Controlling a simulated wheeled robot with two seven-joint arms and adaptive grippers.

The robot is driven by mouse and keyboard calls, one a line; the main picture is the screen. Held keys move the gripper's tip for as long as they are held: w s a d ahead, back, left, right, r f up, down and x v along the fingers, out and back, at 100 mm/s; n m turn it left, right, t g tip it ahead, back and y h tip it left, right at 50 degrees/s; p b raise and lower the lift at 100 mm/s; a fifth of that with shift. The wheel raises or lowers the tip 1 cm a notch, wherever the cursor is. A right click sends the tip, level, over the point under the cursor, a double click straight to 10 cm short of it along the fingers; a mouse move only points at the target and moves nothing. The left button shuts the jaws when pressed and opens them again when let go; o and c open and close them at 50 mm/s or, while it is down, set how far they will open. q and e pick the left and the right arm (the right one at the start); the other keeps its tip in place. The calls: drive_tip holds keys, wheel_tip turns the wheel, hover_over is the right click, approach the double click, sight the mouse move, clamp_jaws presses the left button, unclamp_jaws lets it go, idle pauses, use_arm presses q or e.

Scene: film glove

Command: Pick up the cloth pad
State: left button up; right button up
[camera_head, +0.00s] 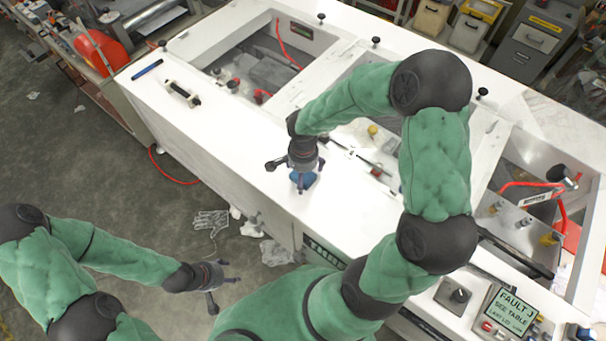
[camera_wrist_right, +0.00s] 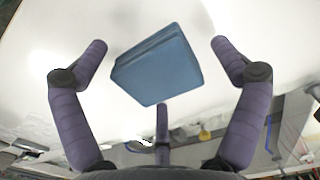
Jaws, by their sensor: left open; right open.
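The cloth pad (camera_wrist_right: 158,66) is a blue folded square on the white bench top. In the right wrist view it lies between the spread fingers of my right gripper (camera_wrist_right: 160,75), which is open. In the head view my right gripper (camera_head: 295,168) is over the pad, and part of the blue pad (camera_head: 303,181) shows beneath it. I cannot tell whether the fingers touch the pad. My left gripper (camera_head: 220,285) is open and empty, low at the left, off the bench and over the floor.
The white bench (camera_head: 215,130) has open bays with tools and red hoses. A blue marker (camera_head: 147,69) and a black-and-white handle (camera_head: 182,92) lie near its left end. A fault sign (camera_head: 514,310) stands at the lower right. A glove (camera_head: 211,220) and scraps lie on the floor.

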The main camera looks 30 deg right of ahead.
drive_tip(key=shift+s, duration=0.1)
drive_tip(key=shift+c, duration=0.6)
drive_tip(key=c, duration=1.1)
drive_tip(key=shift+r, duration=0.15)
drive_tip(key=shift+r, duration=0.25)
wheel_tip(320, 180, up, 2)
drive_tip(key=shift+r+b, duration=0.15)
drive_tip(key=shift+b, duration=0.55)
drive_tip(key=s+r, duration=0.3)
drive_tip(key=s, duration=0.1)
drive_tip(key=s+d+r+b, duration=0.1)
drive_tip(key=s+r, duration=0.2)
drive_tip(key=s, duration=0.2)
drive_tip(key=s+r+b, duration=0.1)
drive_tip(key=s+r, duration=0.3)
drive_tip(key=s, duration=0.1)
drive_tip(key=shift+d, duration=0.25)
